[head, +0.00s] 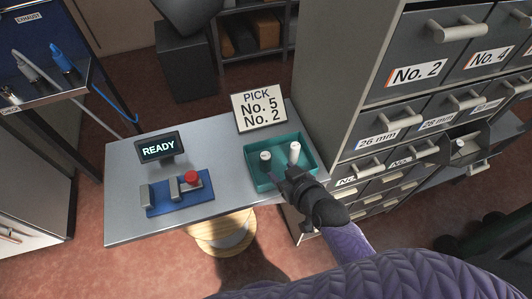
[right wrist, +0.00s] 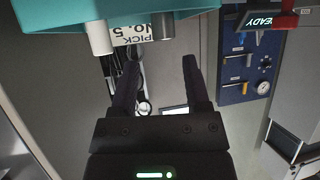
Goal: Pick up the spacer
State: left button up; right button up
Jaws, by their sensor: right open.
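The frames do not label which piece is the spacer. A white cylinder (head: 295,150) and a dark grey cylinder (head: 265,158) with a pale top stand upright in a teal tray (head: 309,146) on the table. In the right wrist view, the white cylinder (right wrist: 100,37) and the grey cylinder (right wrist: 163,27) show at the top, below the teal tray edge (right wrist: 60,17). My right gripper (head: 283,175) is at the tray's near edge, close to the grey cylinder. Its fingers (right wrist: 163,65) are apart with nothing held between them. My left gripper is not in view.
A sign (head: 260,108) reading "PICK No. 5 No. 2" stands behind the tray. A blue fixture (head: 180,205) with a red knob and a READY display (head: 158,148) stand at left. A drawer cabinet (head: 372,130) is close at right; an open drawer (head: 470,160) holds a small pale piece.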

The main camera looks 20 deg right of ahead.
aim_at(268, 162)
jog(key=b+x, duration=0.1)
jog(key=x, duration=0.3)
jog(key=b+x, duration=0.1)
jog(key=x, duration=0.3)
jog(key=shift+s+a+f, duration=0.15)
jog(key=shift+s+a, duration=0.05)
jog(key=shift+w, duration=0.2)
jog(key=shift+s, duration=0.1)
jog(key=c, duration=0.7)
grip_shut()
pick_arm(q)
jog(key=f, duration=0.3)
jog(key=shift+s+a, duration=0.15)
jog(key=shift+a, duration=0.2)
